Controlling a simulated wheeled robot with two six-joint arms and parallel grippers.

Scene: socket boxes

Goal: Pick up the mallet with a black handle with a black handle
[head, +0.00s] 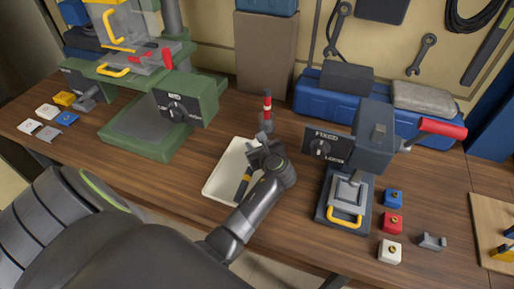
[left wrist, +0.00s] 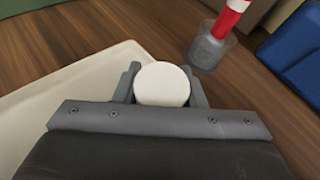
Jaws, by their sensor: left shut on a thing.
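The mallet shows as a pale round head face (left wrist: 162,84) between the fingers in the left wrist view. My left gripper (head: 264,147) is shut on it over the far right part of a cream tray (head: 217,181). A black handle with a yellow band (head: 243,184) shows in the tray beside my wrist in the head view; my arm hides where it meets the head. The tray rim also shows in the left wrist view (left wrist: 75,85). My right gripper is not in view.
A red-and-white striped tool (head: 267,102) stands in a grey cup (head: 266,124) just behind my gripper. A green machine (head: 140,130) is to the left. A dark press (head: 345,190) with a red lever stands to the right, near small coloured blocks (head: 392,222).

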